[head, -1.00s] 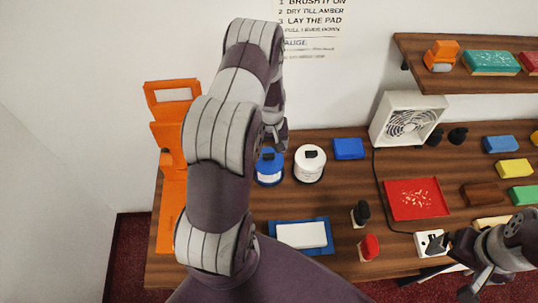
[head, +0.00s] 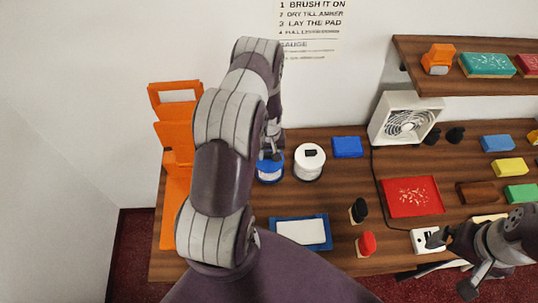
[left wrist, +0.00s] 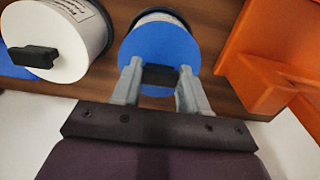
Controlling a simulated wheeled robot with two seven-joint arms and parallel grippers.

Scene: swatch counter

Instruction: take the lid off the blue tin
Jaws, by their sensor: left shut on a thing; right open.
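The blue tin (head: 270,176) stands upright on the wooden counter, with a white band around its side. In the left wrist view its round blue lid (left wrist: 160,45) sits on top and carries a black knob (left wrist: 160,75). My left gripper (head: 271,156) is right over the tin. In the left wrist view the two fingers of my left gripper (left wrist: 160,80) are shut on the black knob, one on each side. The lid appears seated on the tin. My right gripper (head: 440,242) is open and empty at the right, near a white socket block.
A white tin (head: 309,165) with a black knob stands just right of the blue tin. An orange stand (head: 172,185) is close on the left. A blue-edged tray (head: 327,235), brushes, a red tray (head: 414,198) and a fan (head: 405,120) are further right.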

